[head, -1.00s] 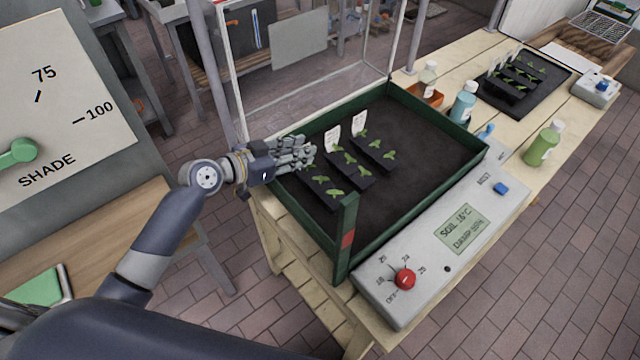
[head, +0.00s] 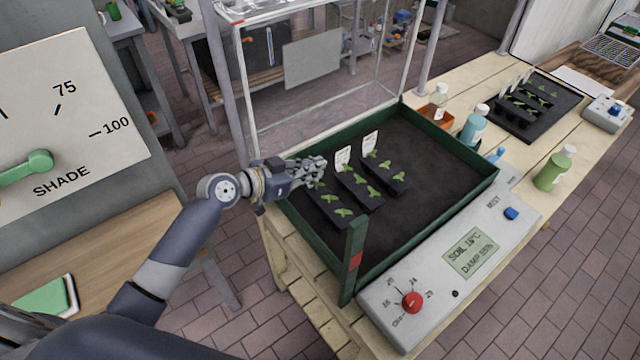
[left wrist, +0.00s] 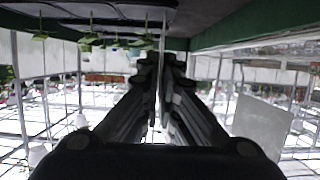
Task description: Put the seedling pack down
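Three dark seedling packs with green sprouts are in the left part of a green-walled tray (head: 478,187) of dark soil. My left gripper (head: 318,166) is at the left end of the leftmost seedling pack (head: 332,208), above the tray's left wall. In the left wrist view, the fingers (left wrist: 163,62) are nearly together, with a thin pale upright strip between them, apparently that pack's tag edge-on. I cannot tell whether this pack touches the soil. The middle pack (head: 360,188) and right pack (head: 387,172) stand beside it with white tags. My right gripper is not in view.
The right half of the tray is bare soil. A control panel (head: 440,290) with a red knob runs along its front side. A blue bottle (head: 474,127), a green bottle (head: 553,170) and a black tray (head: 560,95) with more seedlings stand on the bench.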

